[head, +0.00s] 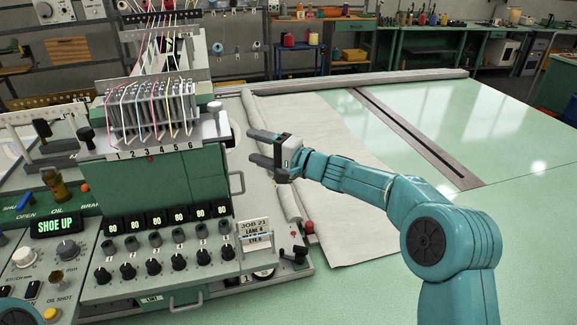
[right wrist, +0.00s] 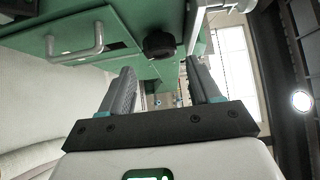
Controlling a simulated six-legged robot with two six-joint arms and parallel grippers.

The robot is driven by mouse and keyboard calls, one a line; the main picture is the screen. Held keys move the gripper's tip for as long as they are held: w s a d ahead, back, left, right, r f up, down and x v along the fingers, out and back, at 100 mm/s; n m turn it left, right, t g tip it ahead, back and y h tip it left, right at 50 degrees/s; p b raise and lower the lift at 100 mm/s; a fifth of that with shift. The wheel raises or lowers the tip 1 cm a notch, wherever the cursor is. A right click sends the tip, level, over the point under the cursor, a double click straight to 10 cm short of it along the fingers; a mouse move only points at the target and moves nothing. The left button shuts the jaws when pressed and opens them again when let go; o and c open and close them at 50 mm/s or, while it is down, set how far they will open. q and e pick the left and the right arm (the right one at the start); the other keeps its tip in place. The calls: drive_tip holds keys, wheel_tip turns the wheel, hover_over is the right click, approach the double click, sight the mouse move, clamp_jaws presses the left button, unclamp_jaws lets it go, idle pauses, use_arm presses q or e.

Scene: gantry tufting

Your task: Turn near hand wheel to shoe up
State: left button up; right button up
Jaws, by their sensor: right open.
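The tufting machine's green head (head: 170,190) stands at left. A similar dark knob (right wrist: 159,45) shows just beyond the fingers in the right wrist view. The open fingers also show in the right wrist view (right wrist: 163,92). My left gripper is out of view.
Pale cloth (head: 325,150) lies to the right of the machine on the green table (head: 480,115), with a dark slotted rail (head: 415,135) beyond. Metal handles (head: 237,183) stick out from the head's right side. Several black dials (head: 153,268) line the front panel. A job card (head: 255,232) stands near its right end.

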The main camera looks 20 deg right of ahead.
drive_tip(key=b+v, duration=0.2)
drive_tip(key=v, duration=0.7)
drive_tip(key=shift+s+d+b, duration=0.25)
drive_tip(key=shift+s+b, duration=0.05)
drive_tip(key=shift+b, duration=0.1)
